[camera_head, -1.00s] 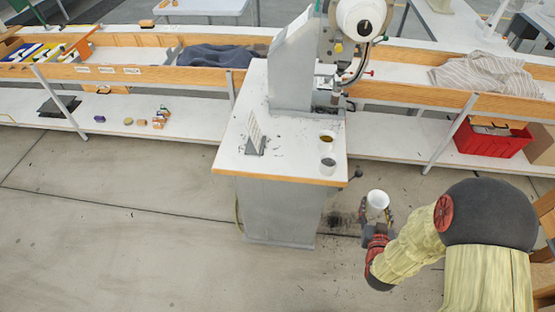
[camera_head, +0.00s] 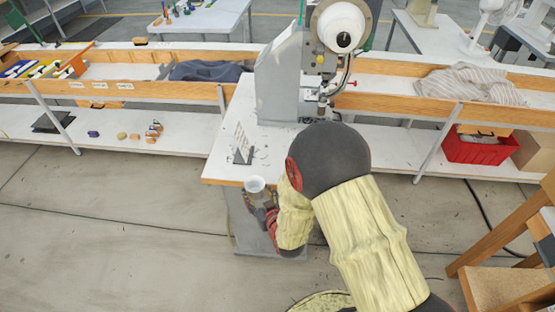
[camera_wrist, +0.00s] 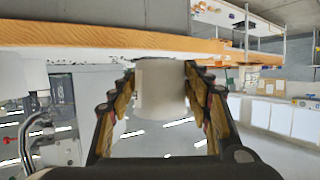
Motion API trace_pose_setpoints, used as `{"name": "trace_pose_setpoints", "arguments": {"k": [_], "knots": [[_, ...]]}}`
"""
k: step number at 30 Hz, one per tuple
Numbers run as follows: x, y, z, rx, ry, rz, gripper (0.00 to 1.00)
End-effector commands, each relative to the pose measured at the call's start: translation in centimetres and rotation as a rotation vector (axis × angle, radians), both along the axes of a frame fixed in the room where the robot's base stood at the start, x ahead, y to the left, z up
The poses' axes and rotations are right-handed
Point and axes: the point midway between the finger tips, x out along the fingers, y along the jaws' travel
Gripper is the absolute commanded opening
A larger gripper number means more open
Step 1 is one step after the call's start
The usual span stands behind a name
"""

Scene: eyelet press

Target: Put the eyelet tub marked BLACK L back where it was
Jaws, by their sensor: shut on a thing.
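A white tub (camera_head: 256,184) is held upright in my gripper (camera_head: 263,200), by the front edge of the press table (camera_head: 222,160). In the wrist view the pale tub (camera_wrist: 160,90) sits between both fingers of my gripper (camera_wrist: 160,100), which are shut on its sides. No marking on it can be read, so I cannot tell whether it says BLACK L. My arm hides the right part of the press table top.
The eyelet press (camera_head: 290,85) stands at the back of the table, with a small upright card holder (camera_head: 243,150) at the left. A red crate (camera_head: 475,150) is on the right shelf. A wooden chair (camera_head: 510,240) stands at the right.

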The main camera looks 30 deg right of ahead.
Motion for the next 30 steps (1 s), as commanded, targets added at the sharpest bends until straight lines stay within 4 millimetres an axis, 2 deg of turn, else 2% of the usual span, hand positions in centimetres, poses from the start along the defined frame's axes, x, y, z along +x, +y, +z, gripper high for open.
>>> {"name": "trace_pose_setpoints", "arguments": {"k": [1,6,9,13,16,19,30], "knots": [[0.4,-2.2,1.5,0.0,-0.009,-0.035,0.22],[0.1,-8.7,6.2,-0.002,-0.008,-0.136,0.22],[-0.7,-11.6,8.4,-0.009,-0.004,-0.183,0.22],[-1.7,-13.9,10.1,-0.014,0.0,-0.221,0.22],[-1.6,-14.6,10.4,-0.016,0.003,-0.232,0.22],[-0.3,-14.9,9.6,-0.015,0.006,-0.235,0.22],[7.4,-15.9,5.8,-0.015,0.006,-0.233,0.22]]}}
